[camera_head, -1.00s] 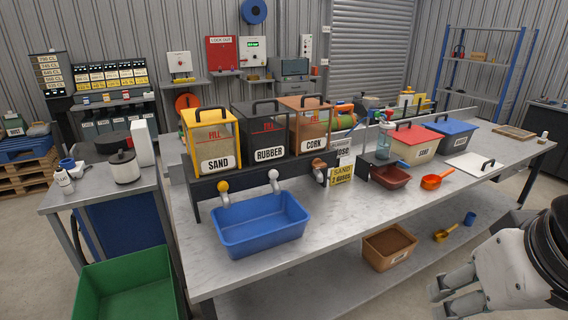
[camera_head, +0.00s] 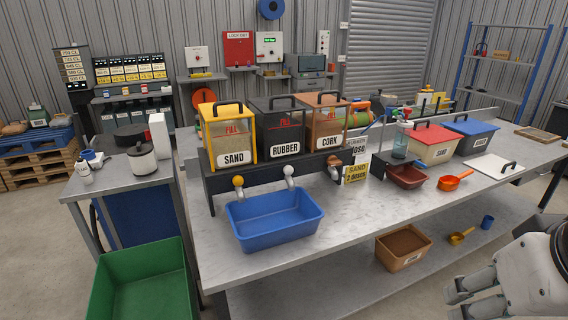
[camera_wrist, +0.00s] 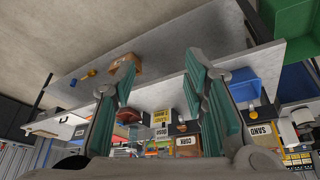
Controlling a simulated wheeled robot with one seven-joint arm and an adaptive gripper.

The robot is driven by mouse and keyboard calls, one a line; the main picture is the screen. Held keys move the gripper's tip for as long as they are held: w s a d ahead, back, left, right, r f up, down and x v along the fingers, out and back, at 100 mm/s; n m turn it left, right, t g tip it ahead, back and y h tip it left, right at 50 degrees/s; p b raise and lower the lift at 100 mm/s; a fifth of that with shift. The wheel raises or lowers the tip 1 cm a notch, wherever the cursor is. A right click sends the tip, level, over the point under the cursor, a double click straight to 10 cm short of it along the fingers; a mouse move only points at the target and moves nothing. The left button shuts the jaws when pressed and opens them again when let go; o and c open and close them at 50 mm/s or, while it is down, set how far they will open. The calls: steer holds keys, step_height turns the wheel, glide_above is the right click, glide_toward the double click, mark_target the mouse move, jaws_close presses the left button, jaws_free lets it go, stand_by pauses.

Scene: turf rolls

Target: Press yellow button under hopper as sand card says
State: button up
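My gripper (camera_head: 453,301) is low at the right, in front of the bench and far from the button. In the wrist view my gripper (camera_wrist: 161,75) is open and empty, fingers wide apart.
The rubber hopper (camera_head: 283,149) has a white-knobbed spout. A red scoop tray (camera_head: 406,178), an orange pan (camera_head: 453,184) and lidded bins stand to the right. A brown box (camera_head: 403,264) is on the lower shelf. The bench top (camera_head: 345,220) in front is clear.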

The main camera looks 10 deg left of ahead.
jaws_close()
stand_by(1.2)
